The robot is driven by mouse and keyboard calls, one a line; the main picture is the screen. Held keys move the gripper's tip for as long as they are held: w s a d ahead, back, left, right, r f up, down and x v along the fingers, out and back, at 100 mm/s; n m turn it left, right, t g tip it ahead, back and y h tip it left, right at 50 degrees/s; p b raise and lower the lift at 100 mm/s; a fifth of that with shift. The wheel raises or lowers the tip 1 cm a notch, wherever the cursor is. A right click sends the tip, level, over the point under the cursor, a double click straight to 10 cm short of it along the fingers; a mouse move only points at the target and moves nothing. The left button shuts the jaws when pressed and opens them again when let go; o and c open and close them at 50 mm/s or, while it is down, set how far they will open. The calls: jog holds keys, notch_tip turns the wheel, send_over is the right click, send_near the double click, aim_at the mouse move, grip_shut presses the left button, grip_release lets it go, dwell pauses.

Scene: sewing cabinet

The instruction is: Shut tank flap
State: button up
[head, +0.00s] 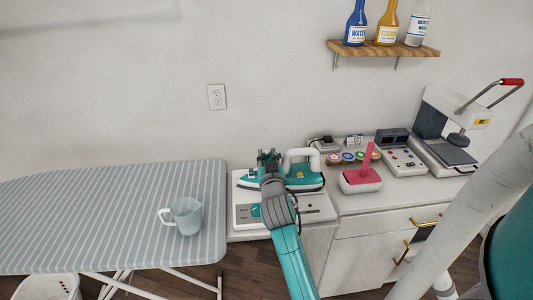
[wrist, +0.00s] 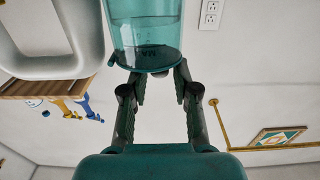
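The teal and white iron (head: 308,183) with its white handle rests on a white base station (head: 318,207) right of the ironing board. In the wrist view a see-through teal tank (wrist: 146,28) ends in a dark rim (wrist: 148,58) just ahead of my fingertips. The iron's handle (wrist: 82,30) shows left of the tank. My gripper (wrist: 160,78) has its fingers apart with nothing seen held between them. In the head view my gripper (head: 268,158) is over the iron's left part, partly hiding it.
A glass jug (head: 187,216) stands on the striped ironing board (head: 90,210) at left. A white box with a pink handle (head: 365,176), round tins (head: 350,158) and a heat press (head: 450,130) are to the right. A bottle shelf (head: 380,48) hangs above.

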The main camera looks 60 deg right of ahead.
jog(key=v, duration=1)
dwell(0.3)
jog(key=s+a+f+n+t+y, duration=0.2)
jog(key=s+a+f+n+y, duration=0.15)
jog(key=a+f, duration=0.5)
jog(key=s+a+f+n+t+y, duration=0.25)
jog(key=s+a+f+y, duration=0.25)
jog(key=a, duration=0.7)
jog(key=s+a+n+y, duration=0.2)
jog(key=s+a, duration=0.3)
jog(key=s, duration=0.4)
jog(key=s+a+n+g+y, duration=0.1)
jog(key=s+a+y, duration=0.2)
jog(key=s+a, duration=0.3)
jog(key=shift+s+n, duration=0.4)
jog(key=shift+s, duration=1.95)
jog(key=shift+o, duration=0.3)
